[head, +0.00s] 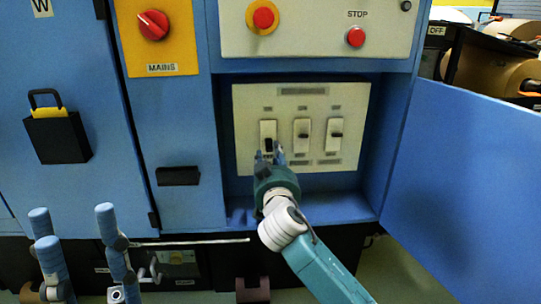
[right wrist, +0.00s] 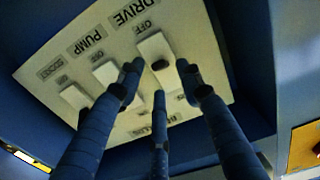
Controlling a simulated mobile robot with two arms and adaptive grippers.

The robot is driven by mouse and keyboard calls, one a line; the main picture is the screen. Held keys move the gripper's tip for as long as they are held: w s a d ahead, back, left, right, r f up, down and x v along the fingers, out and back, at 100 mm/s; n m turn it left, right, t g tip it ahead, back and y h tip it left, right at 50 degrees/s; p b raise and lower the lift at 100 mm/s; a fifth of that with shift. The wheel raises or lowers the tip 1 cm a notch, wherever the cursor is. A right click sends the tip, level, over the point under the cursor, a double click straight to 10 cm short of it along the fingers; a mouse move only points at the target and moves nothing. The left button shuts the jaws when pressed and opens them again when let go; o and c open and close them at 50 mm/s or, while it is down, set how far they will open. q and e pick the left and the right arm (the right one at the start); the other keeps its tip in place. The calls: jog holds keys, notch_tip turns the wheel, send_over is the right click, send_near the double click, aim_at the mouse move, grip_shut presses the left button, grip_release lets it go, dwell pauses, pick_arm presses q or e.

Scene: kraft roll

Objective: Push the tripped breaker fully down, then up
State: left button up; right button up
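The breaker panel (head: 350,105) is a cream plate in a blue recess with three white breakers in a row. The left breaker (head: 267,128), above a DRIVE label in the right wrist view (right wrist: 152,45), has a dark toggle that looks lower than the other two in the head view. My right gripper (head: 270,156) is in front of this breaker's lower part, its fingers spread either side of it in the right wrist view (right wrist: 158,82). It holds nothing; I cannot tell whether it touches the toggle. My left gripper (head: 74,222) is open and empty at lower left.
The middle breaker (head: 302,133) and right breaker (head: 334,133) stand close to the right. An open blue door (head: 455,185) bounds the recess on the right. Red buttons and a MAINS switch (head: 153,25) are above.

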aim_at(270, 150)
jog(key=shift+w+b, duration=0.5)
jog(key=shift+w, duration=1.7)
jog(key=shift+c, duration=0.2)
grip_shut()
